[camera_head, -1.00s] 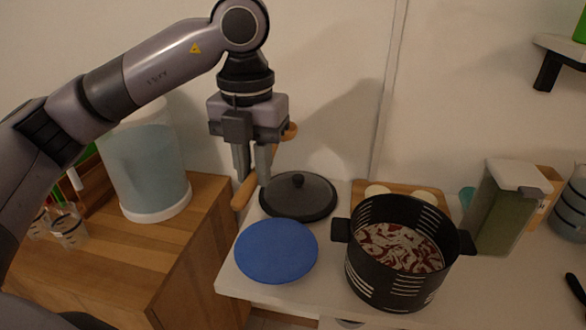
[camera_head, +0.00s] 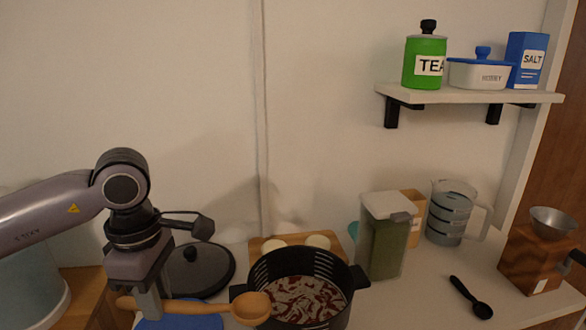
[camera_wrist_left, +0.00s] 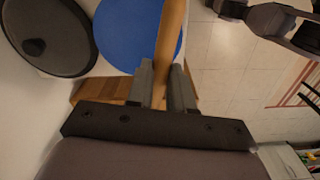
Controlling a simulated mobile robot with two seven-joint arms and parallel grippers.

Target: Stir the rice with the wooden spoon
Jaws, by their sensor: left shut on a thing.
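My left gripper (camera_head: 150,306) is shut on the handle of the wooden spoon (camera_head: 195,306). The spoon lies nearly level, its bowl pointing right, in front of the pot's left side in the picture. I cannot tell its height above the rim. The left wrist view shows the handle (camera_wrist_left: 171,30) between the fingers (camera_wrist_left: 163,72). The black pot (camera_head: 262,268) has slotted walls and two side handles. It holds rice (camera_head: 305,298) with red pieces. My right gripper is not in view.
A dark lid (camera_head: 205,268) and a blue plate (camera_wrist_left: 115,38) lie left of the pot. A wooden board (camera_head: 258,243) is behind it. A green-filled container (camera_head: 385,240), measuring jug (camera_head: 448,215), black scoop (camera_head: 470,298) and wooden grinder (camera_head: 535,262) stand or lie to the right. A shelf (camera_head: 470,95) hangs above.

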